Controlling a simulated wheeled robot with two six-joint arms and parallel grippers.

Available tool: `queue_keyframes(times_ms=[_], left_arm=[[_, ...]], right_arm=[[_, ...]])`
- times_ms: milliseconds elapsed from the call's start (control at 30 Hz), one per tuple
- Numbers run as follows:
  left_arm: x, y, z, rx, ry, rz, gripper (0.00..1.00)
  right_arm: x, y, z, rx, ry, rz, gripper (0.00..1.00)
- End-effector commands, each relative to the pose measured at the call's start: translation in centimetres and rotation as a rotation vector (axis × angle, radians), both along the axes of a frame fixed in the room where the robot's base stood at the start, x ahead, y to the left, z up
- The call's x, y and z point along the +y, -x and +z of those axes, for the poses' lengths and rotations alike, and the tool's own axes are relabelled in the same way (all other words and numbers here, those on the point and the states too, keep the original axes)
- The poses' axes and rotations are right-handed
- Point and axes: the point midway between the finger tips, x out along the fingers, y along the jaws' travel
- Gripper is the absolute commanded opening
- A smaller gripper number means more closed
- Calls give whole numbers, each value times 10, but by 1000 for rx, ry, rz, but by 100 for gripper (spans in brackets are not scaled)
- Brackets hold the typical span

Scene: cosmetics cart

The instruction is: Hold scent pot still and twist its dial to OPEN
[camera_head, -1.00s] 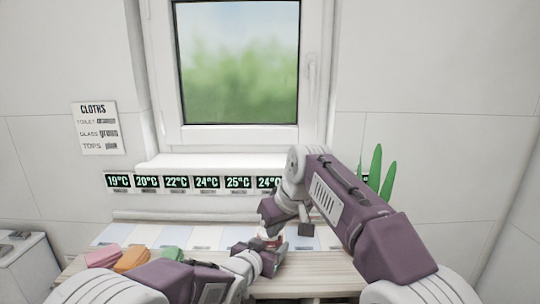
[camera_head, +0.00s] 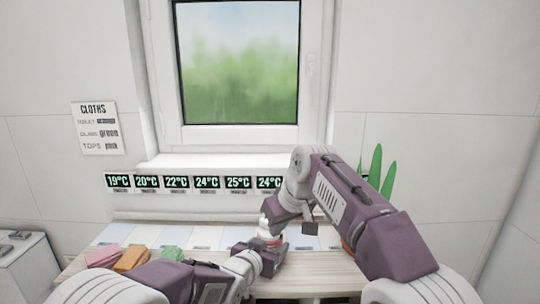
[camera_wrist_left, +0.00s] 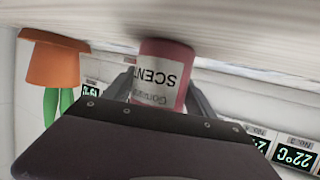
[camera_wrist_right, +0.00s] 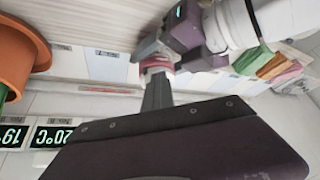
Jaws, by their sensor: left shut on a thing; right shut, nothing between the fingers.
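The scent pot (camera_wrist_left: 160,75) is a small red-pink pot with a white "SCENT" label, seen upside down in the left wrist view. My left gripper (camera_head: 268,256) is shut on its sides, one finger on each side. In the head view the pot (camera_head: 271,239) stands at the front of the shelf, with a pale top part above the red. My right gripper (camera_wrist_right: 157,82) is shut and empty; its fingers point at the pot (camera_wrist_right: 155,65) and partly cover it. I cannot tell whether they touch it. The dial's marking is not readable.
Pink (camera_head: 103,256), orange (camera_head: 132,258) and green (camera_head: 170,254) cloths lie at the left of the wooden top. A row of temperature displays (camera_head: 207,182) lines the wall behind. A plant (camera_head: 388,178) in an orange pot (camera_wrist_left: 57,63) stands behind my right arm.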

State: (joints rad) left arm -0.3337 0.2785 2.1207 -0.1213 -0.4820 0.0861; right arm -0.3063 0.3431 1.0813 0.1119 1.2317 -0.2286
Motion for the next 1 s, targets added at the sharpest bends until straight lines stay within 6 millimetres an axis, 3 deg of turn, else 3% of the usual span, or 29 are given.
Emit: queue_keyframes(times_ms=[700,1000], left_arm=[[1,0,1,-1,2,3,4],[0,0,1,-1,2,2,4]], right_arm=[[-18,-13,0,-1,1,-3,0],[-23,-6,0,0,2,-2,0]])
